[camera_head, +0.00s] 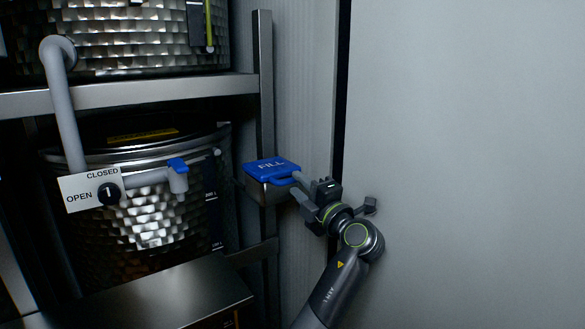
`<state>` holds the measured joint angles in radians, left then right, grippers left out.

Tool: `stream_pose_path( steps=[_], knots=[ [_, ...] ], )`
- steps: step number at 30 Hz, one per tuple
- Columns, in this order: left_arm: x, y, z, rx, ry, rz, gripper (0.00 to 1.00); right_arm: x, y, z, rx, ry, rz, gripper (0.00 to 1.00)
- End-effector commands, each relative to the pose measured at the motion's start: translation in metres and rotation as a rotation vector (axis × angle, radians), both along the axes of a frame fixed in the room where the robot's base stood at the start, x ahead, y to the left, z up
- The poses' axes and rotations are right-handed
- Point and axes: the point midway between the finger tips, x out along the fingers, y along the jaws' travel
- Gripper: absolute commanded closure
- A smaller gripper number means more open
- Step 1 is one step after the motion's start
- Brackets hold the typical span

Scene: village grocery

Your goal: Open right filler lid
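The blue filler lid (272,167) is marked "FILL" and lies flat, shut on top of a small grey filler box (262,191) mounted by the metal rack post. I cannot tell whether a fingertip touches the lid's edge.
A metal rack post (265,90) stands just behind the filler. At left are a hammered steel tank (150,222), a valve with a blue handle (177,166) and an OPEN/CLOSED sign (78,190). A plain grey wall (470,150) fills the right.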

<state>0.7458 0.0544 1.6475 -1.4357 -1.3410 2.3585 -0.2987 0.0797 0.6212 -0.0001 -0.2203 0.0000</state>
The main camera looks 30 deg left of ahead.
Motion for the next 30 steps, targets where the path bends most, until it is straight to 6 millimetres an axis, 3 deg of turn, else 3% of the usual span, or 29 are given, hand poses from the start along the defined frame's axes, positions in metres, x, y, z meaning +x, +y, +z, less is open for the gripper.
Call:
stream_pose_path(
  steps=[3,9,19,26,30],
  knots=[
    [0.006,0.015,0.007,0.003,0.002,0.001,0.7,0.0,0.0,0.015,0.0,0.0,0.0,0.64],
    [0.012,0.028,0.007,0.001,0.0,0.0,0.7,0.0,0.0,0.021,0.0,0.0,0.0,0.64],
    [0.013,0.03,0.005,-0.001,0.0,-0.001,0.7,-0.001,0.0,0.021,0.0,0.0,0.0,0.64],
    [0.013,0.03,0.005,-0.001,0.0,-0.001,0.99,-0.001,0.0,0.021,0.0,0.001,0.0,0.64],
    [0.013,0.03,0.005,-0.001,0.001,-0.001,1.0,-0.001,0.0,0.021,0.0,0.001,0.0,0.64]
  ],
)
